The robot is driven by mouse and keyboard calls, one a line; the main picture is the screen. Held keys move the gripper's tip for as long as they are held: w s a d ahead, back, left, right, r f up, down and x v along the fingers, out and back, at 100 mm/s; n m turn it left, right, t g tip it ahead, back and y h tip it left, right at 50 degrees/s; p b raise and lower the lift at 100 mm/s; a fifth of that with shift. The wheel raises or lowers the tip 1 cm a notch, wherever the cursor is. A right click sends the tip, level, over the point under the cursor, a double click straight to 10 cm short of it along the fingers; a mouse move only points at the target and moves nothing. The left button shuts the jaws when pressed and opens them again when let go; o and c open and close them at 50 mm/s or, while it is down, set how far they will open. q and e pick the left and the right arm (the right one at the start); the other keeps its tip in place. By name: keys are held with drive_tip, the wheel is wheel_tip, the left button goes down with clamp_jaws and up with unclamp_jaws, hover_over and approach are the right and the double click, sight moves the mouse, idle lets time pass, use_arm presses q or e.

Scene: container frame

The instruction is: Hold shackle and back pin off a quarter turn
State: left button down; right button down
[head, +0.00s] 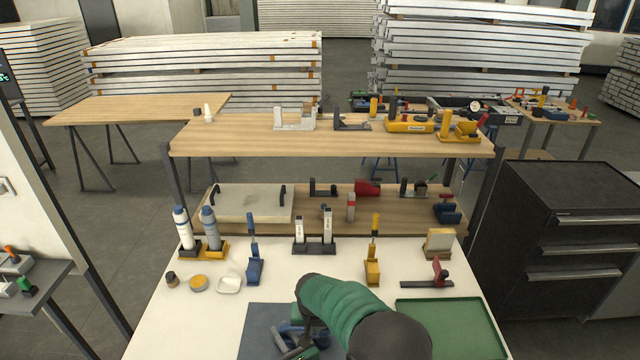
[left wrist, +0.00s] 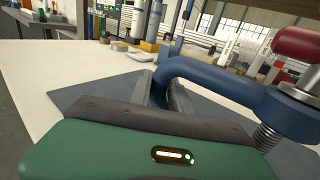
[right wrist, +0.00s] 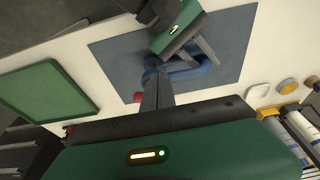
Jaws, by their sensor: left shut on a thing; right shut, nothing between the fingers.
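The blue shackle (left wrist: 215,75) is gripped at its bow by my left gripper (left wrist: 168,85), which is shut on it. The red-headed pin (left wrist: 298,45) stands out at the right of the left wrist view, with a grey collar and thread below the red part. In the right wrist view the shackle (right wrist: 195,73) and red pin (right wrist: 138,97) lie beyond my right gripper (right wrist: 157,82). That gripper is shut and empty, its tips close to the shackle; contact cannot be told. In the head view the shackle (head: 292,328) is mostly hidden by a green arm of mine.
A blue-grey mat (head: 260,320) lies under the work on the white table. A green tray (head: 452,325) lies to the right. Bottles (head: 209,228), a small white dish (head: 229,284) and several tool stands are along the back. A red-handled clamp (head: 436,272) stands behind the tray.

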drive_tip(key=shift+f, duration=0.3)
drive_tip(key=shift+w+d, duration=0.25)
drive_tip(key=shift+w, duration=0.3)
idle(0.7)
drive_tip(key=shift+s+d, duration=0.1)
drive_tip(key=shift+d, duration=0.2)
idle(0.3)
drive_tip(key=shift+d, duration=1.25)
drive_tip(key=shift+d, duration=0.1)
